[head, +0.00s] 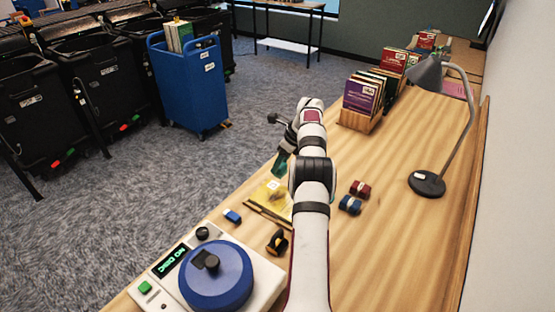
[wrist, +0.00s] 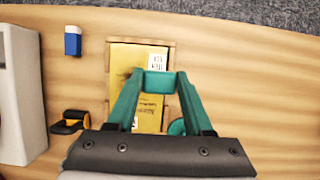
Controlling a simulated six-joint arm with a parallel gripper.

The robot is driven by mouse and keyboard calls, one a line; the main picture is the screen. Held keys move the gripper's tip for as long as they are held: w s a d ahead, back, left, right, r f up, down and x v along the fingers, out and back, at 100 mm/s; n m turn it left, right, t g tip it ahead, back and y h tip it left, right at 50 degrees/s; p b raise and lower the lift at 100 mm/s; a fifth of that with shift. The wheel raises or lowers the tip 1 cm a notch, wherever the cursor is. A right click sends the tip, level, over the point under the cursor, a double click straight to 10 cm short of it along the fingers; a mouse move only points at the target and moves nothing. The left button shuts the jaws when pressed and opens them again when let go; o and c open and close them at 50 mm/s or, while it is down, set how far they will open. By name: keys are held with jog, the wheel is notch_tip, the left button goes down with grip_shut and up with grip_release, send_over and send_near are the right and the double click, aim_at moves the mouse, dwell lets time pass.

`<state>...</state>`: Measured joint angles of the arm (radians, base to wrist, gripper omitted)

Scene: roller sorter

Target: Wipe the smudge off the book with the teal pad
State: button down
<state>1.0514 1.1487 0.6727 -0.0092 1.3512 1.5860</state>
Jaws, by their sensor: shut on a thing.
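The yellow book (head: 265,196) lies flat in a shallow wooden frame on the bench; in the wrist view the book (wrist: 124,72) has a white label at its upper right corner. My gripper (head: 281,169), with teal fingers, is over the book's far right part. In the wrist view my gripper (wrist: 160,85) is shut on the teal pad (wrist: 159,88), which sits between the fingertips over the book. I cannot tell whether the pad touches the cover.
A blue-and-white eraser-like block (head: 232,215), a black-and-yellow item (head: 277,242) and a disc machine (head: 215,275) are near the book. The bench's left edge is close.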

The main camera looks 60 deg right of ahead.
aim_at(285, 173)
notch_tip(285, 173, down, 6)
jog(key=shift+r, duration=0.1)
jog(key=shift+a, duration=0.25)
jog(key=shift+a+f, duration=0.15)
jog(key=shift+a, duration=1.8)
jog(key=shift+a+f, duration=0.1)
jog(key=shift+a, duration=1.8)
jog(key=shift+d, duration=3.95)
jog(key=shift+s+d, duration=0.15)
jog(key=shift+d, duration=0.05)
jog(key=shift+s, duration=0.4)
jog(key=shift+a, duration=4.3)
jog(key=shift+d, duration=4.25)
jog(key=shift+r, duration=4.05)
